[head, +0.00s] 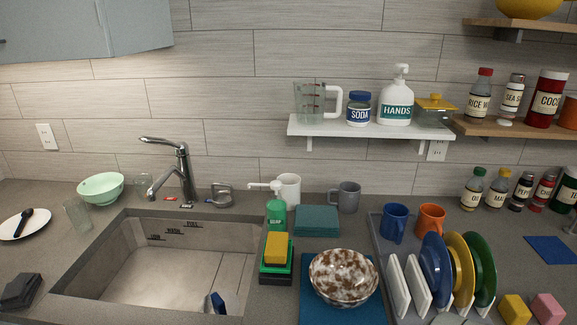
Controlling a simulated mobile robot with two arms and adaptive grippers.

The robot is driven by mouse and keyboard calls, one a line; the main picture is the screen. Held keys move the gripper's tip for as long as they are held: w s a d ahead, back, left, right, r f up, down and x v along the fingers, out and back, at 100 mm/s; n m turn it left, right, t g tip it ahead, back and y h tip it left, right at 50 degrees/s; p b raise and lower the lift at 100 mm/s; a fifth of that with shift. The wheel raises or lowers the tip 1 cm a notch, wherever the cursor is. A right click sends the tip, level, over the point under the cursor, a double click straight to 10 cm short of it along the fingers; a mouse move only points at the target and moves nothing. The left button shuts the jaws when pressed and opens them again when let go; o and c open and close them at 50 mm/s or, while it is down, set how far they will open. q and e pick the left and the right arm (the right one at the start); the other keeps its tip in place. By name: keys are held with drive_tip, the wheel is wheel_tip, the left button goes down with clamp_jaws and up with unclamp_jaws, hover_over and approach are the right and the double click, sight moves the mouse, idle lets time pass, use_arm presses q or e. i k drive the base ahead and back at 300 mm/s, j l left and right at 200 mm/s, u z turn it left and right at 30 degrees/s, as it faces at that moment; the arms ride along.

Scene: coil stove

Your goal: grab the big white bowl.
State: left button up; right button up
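A round bowl (343,277), white with brown blotches, sits on a blue mat (312,312) at the front, right of the sink. It is the only bowl in view with white on it, and its opening faces up. A pale green bowl (101,188) stands behind the sink's left corner. Neither of my grippers is in view.
The dish rack (384,256) with plates and mugs stands close to the right of the bowl. A yellow sponge (276,249) and green soap bottle (277,212) are on its left, with folded teal cloths (317,220) behind. The sink (165,266) is further left. A shelf (370,128) hangs above.

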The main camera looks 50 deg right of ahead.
sight(344, 279)
drive_tip(key=z, duration=1.8)
